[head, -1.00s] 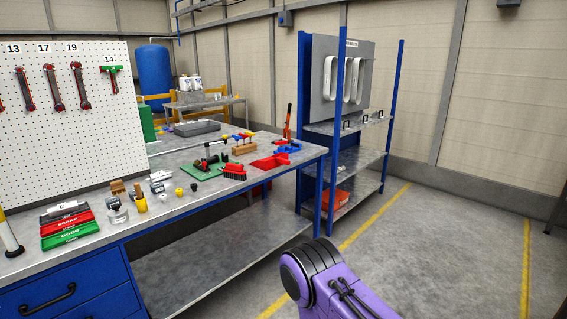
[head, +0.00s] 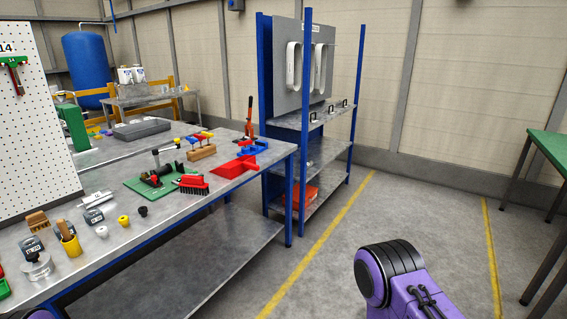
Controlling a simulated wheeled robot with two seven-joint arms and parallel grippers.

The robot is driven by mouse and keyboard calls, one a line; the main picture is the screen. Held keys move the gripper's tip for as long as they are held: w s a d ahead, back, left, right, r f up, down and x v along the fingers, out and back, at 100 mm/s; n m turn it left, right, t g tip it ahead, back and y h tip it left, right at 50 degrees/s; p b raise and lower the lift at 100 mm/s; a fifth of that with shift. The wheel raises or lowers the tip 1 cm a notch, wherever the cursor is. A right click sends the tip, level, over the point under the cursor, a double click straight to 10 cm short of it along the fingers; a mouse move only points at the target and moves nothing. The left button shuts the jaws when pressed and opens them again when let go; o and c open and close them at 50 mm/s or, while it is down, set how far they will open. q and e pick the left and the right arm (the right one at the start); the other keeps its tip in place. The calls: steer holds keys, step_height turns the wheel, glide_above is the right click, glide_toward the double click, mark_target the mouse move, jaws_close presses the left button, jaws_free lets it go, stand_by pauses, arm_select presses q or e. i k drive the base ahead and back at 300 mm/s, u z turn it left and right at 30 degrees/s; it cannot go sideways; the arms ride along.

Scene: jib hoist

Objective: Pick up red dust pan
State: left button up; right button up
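The red dust pan (head: 236,166) lies on the grey workbench (head: 170,213) near its right end. It is a flat red tray shape beside a blue one. A red brush (head: 192,184) with dark bristles lies just in front and to the left of it, apart from the pan. A purple and black link of my own arm shows at the bottom right, over the floor and well away from the bench. Neither of my grippers is in view.
A green mat with a black tool (head: 155,178), a wooden block with coloured knobs (head: 201,152) and a blue tray (head: 254,147) crowd the pan. A blue-post shelf (head: 303,117) stands behind the bench end. A green table (head: 548,146) is at right. Floor between is clear.

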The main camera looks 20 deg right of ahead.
mark_target(230, 170)
steer(key=z, duration=0.6)
steer(key=i, duration=1.5)
steer(key=z, duration=0.2)
